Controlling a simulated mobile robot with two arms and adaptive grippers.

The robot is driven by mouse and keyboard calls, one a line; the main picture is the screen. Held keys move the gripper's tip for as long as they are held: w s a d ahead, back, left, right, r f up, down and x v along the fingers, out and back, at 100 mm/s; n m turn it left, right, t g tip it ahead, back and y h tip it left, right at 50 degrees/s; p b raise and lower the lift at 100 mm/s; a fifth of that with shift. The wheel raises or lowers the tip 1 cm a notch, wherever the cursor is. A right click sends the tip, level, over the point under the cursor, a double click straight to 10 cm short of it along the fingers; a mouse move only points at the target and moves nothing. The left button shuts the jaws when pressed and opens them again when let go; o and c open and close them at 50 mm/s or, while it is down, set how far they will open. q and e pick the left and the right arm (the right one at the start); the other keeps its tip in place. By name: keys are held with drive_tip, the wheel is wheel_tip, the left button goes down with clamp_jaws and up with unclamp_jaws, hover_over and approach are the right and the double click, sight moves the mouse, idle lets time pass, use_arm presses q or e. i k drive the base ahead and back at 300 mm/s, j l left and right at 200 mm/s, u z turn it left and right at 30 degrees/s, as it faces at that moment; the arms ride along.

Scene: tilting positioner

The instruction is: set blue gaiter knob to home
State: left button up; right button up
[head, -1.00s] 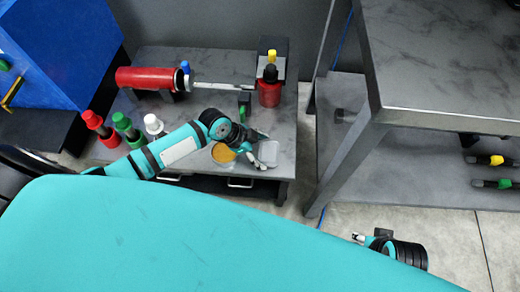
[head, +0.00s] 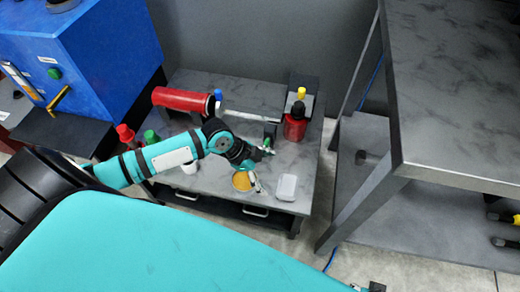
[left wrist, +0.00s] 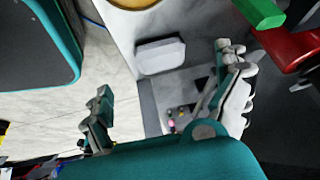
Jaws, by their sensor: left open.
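A small blue knob (head: 218,94) stands upright at the right end of a red cylinder (head: 183,99) on the low grey table (head: 245,88). It is small, and its gaiter cannot be made out. My left gripper (head: 262,168) is open and empty over the table's front middle, nearer the camera than the blue knob and to its right. In the left wrist view its two fingers (left wrist: 166,98) are wide apart, with nothing between them. The blue knob does not show there. Of my right gripper, only a dark bit (head: 376,287) seems to show at the bottom edge.
A yellow dish (head: 241,181) and a white container (head: 286,187) lie close to my left gripper. A green piece (head: 269,136) and a red bottle (head: 295,124) stand beyond. Red (head: 125,133), green (head: 150,137) and white (head: 190,166) knobs stand by my left arm. A tall bench (head: 455,90) is right.

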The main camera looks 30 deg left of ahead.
sight(220, 100)
drive_tip(key=u, duration=1.3)
